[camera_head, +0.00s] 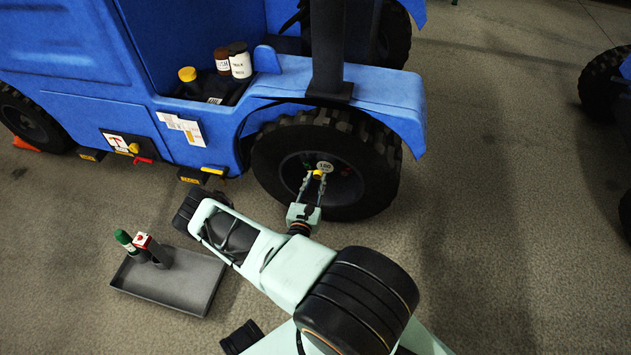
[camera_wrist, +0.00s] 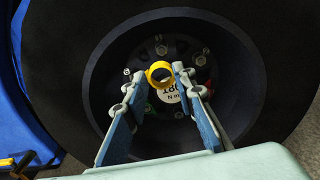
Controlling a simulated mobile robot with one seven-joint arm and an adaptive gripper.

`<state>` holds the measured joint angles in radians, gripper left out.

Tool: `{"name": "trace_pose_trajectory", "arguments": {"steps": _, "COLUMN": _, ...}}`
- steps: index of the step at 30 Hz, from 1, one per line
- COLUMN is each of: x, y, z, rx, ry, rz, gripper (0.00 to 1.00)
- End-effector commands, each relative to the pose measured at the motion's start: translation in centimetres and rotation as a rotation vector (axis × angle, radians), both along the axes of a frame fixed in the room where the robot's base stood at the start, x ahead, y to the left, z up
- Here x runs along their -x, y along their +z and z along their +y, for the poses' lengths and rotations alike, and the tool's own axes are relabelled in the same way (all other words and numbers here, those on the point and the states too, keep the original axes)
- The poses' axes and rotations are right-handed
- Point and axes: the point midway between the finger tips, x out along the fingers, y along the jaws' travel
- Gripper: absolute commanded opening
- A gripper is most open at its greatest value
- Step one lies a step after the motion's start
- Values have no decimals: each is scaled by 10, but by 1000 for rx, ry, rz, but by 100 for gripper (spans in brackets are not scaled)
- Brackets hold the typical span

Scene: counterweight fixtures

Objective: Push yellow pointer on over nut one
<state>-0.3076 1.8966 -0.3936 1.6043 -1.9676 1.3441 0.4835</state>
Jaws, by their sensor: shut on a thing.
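The yellow pointer (camera_wrist: 159,71) is a small ring held between the fingertips of my gripper (camera_wrist: 160,76), in front of the wheel hub. It also shows in the head view (camera_head: 318,173), where my gripper (camera_head: 314,180) reaches into the wheel. Bare nuts show on the hub above the ring (camera_wrist: 161,49) and to its upper right (camera_wrist: 201,60). Small number marks stand near them, but I cannot tell which nut is number one. The ring looks apart from the upper nuts; whether a nut lies behind it is hidden.
A round white 180 N m tag (camera_wrist: 170,92) sits on the hub behind the fingers. The black tyre (camera_head: 268,160) surrounds the hub closely. A grey tray (camera_head: 185,285) with a green-capped and a red-topped item stands on the floor at left. Open floor lies right.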

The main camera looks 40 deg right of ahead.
Motion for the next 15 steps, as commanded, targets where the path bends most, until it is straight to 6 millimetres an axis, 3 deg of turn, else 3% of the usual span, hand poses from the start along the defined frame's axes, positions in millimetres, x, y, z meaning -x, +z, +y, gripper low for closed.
{"name": "trace_pose_trajectory", "arguments": {"steps": 15, "x": -31, "y": -2, "z": -39, "rx": 2, "ry": -5, "rz": 1, "gripper": 11}}
